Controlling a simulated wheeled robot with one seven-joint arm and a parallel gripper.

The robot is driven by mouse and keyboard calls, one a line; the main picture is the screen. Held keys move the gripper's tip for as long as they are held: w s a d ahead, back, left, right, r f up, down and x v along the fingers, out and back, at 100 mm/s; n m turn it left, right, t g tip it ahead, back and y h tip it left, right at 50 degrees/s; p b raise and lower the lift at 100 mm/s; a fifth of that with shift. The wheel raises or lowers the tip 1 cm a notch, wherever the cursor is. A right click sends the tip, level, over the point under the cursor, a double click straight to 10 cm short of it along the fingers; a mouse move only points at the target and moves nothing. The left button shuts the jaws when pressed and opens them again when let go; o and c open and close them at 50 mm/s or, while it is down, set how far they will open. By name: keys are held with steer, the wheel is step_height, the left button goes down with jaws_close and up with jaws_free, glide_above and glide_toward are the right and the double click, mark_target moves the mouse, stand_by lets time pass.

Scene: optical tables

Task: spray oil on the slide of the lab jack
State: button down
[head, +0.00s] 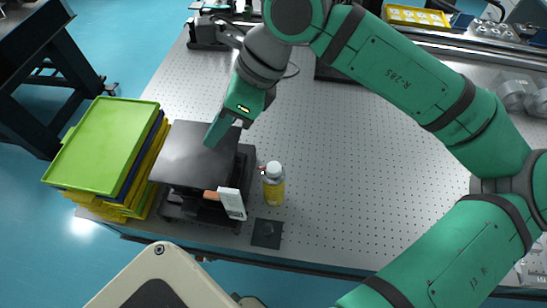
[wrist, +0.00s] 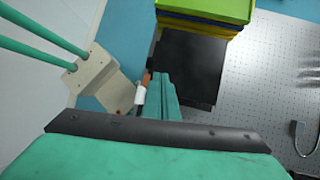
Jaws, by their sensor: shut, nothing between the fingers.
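The lab jack (head: 196,148) stands near the table's front edge, its dark square top plate level above a black base. In the wrist view the plate (wrist: 190,65) lies beyond my fingers. Its slide, under the plate, is mostly hidden. An orange piece and a white tag (head: 232,203) show at its front. A yellow bottle with a white top (head: 273,185), likely the oil spray, stands upright just right of the jack. My gripper (head: 214,134) is shut and empty, pointing down over the plate's right back part. The fingers (wrist: 162,88) are together in the wrist view.
Stacked green, blue and yellow trays (head: 105,145) stand close left of the jack. A small dark square pad (head: 267,233) lies in front of the bottle. The perforated tabletop (head: 370,190) is clear to the right. Equipment lines the back.

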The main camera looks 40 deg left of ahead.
mark_target(274, 167)
steer(key=w+d+t+h, duration=0.4)
steer(key=w+d+t, duration=0.1)
steer(key=w, duration=0.4)
steer(key=shift+d+f+m, duration=0.4)
steer(key=shift+d, duration=0.15)
step_height(274, 167, down, 14)
